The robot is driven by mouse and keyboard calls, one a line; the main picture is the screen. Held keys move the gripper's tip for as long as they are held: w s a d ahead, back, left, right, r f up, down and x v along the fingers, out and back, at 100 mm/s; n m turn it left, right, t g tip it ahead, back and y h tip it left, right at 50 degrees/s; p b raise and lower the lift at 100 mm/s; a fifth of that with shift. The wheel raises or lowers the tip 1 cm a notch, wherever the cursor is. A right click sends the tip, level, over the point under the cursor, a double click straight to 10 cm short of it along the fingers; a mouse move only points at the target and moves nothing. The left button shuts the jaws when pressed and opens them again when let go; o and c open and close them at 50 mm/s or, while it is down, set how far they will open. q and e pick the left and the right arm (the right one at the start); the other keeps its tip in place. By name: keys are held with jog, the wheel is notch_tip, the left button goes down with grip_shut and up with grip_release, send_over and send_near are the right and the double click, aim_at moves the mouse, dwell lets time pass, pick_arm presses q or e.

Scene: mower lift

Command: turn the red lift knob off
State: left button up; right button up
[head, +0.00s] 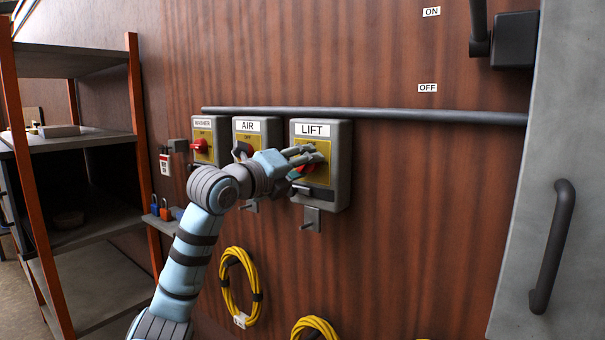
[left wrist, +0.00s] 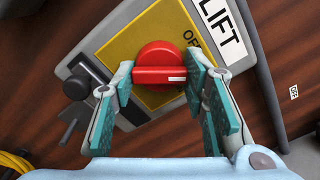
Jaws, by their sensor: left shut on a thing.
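The grey LIFT box (head: 341,170) is the rightmost of three switch boxes on the wood wall. Its red lift knob (left wrist: 158,58) sits on a yellow plate (left wrist: 117,45) in the left wrist view. The knob's grip bar lies level in that picture, with a white mark at its right end. My left gripper (left wrist: 160,77) has one finger on each side of the knob and is shut on it. In the head view my left gripper (head: 309,160) covers most of the knob. An OFF label is partly hidden behind a finger. My right gripper is out of view.
The AIR box (head: 247,125) and another red-knob box (head: 201,124) stand to the left. A grey pipe (head: 420,115) runs above the boxes. Yellow cables (head: 228,293) hang below. A shelf rack (head: 75,150) stands left, a grey door handle (head: 553,245) right.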

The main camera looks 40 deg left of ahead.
pick_arm(q)
jog(key=shift+n+b, duration=1.2)
jog(key=shift+n, duration=2.4)
jog(key=o, duration=1.1)
jog(key=s, duration=0.7)
jog(key=shift+s+d, duration=0.1)
jog(key=shift+s, duration=0.15)
